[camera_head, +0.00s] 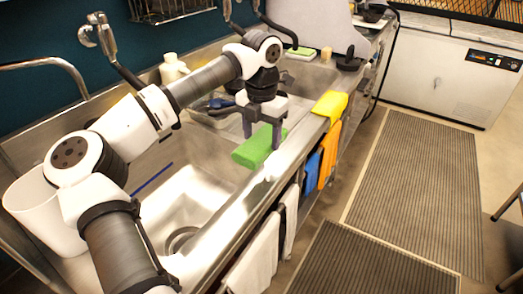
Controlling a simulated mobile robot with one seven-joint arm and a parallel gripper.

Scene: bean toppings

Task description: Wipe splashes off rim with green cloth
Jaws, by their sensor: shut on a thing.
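My gripper (262,137) points down over the front of the metal sink counter, its fingers shut on the green cloth (252,149). The cloth lies along the inner side of the front rim (291,152), partly over the basin edge. One finger hides part of the cloth. The rim is bright metal. Pale patches show on it just in front of the cloth; I cannot tell whether they are splashes or glare.
An open basin (190,196) with a drain lies left of the cloth. Yellow (331,104), orange (329,155) and blue (311,176) cloths hang at the front, with white towels (256,255) nearer. A white bottle (173,68) stands at the back. Floor mats (420,180) lie right.

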